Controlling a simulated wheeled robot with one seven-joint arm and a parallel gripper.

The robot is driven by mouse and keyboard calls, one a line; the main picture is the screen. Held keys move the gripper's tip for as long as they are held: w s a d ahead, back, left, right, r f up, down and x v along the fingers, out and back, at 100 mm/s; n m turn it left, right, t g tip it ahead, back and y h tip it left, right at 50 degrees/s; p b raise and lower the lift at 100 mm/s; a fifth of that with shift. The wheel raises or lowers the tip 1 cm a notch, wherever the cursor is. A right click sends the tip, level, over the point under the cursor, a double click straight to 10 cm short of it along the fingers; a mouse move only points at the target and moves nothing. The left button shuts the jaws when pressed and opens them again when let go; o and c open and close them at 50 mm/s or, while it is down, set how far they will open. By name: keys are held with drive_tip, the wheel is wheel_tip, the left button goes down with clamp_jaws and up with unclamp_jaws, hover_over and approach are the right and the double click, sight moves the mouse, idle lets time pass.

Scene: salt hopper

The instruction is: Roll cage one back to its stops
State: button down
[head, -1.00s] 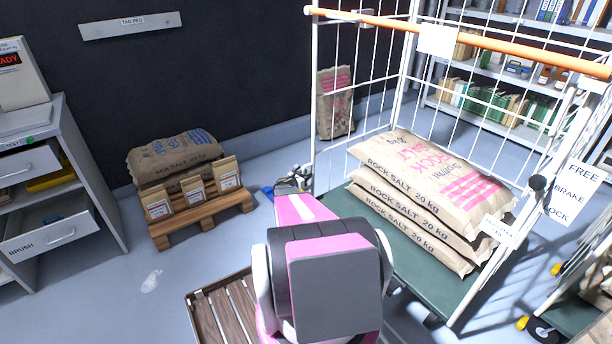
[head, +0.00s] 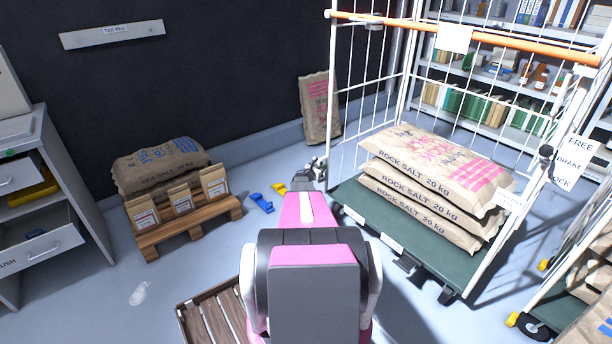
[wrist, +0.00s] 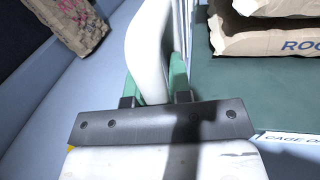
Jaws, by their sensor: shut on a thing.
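Cage one is the white wire roll cage with a green deck (head: 375,215), an orange top bar (head: 480,36) and three rock salt sacks (head: 435,180) on it. Its deck label, partly cut off, shows in the wrist view (wrist: 290,138). My gripper (head: 318,168) is at the cage's left upright, low down. In the wrist view my gripper (wrist: 155,88) has its green fingers shut around a white upright (wrist: 148,50). A blue piece (head: 262,203) and a yellow piece (head: 279,188) lie on the floor left of the cage; I cannot tell whether they are the stops.
A pallet (head: 190,225) with sacks and small bags stands left. A slatted wooden crate (head: 205,310) lies in front. A lone sack (head: 320,107) leans on the back wall. Another loaded cage (head: 560,310) is close at right. Shelves (head: 490,70) stand behind.

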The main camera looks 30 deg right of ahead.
sight(340, 158)
drive_tip(key=x, duration=0.4)
drive_tip(key=s+x, duration=0.1)
drive_tip(key=x, duration=0.4)
drive_tip(key=s+x, duration=0.1)
drive_tip(key=x, duration=0.3)
drive_tip(key=shift+s+d, duration=0.15)
drive_tip(key=shift+d, duration=0.4)
drive_tip(key=c, duration=1.1)
unclamp_jaws()
drive_tip(key=shift+d, duration=0.1)
drive_tip(key=shift+o, duration=0.2)
drive_tip(key=v, duration=1.1)
drive_tip(key=shift+d, duration=0.1)
drive_tip(key=s+a+r+m+g+y, duration=0.1)
drive_tip(key=s+a+r+m+y, duration=0.4)
drive_tip(key=a, duration=1.7)
drive_tip(key=s+a+r+m+g+y, duration=0.2)
drive_tip(key=s+a+r+m+y, duration=0.4)
drive_tip(key=a, duration=1.7)
drive_tip(key=s+a+r+m+g+y, duration=0.1)
drive_tip(key=s+a+r+m+y, duration=0.5)
drive_tip(key=a, duration=1.6)
drive_tip(key=s+m, duration=0.4)
drive_tip(key=s, duration=0.4)
drive_tip(key=shift+a+r+g, duration=0.3)
drive_tip(key=shift+a, duration=0.05)
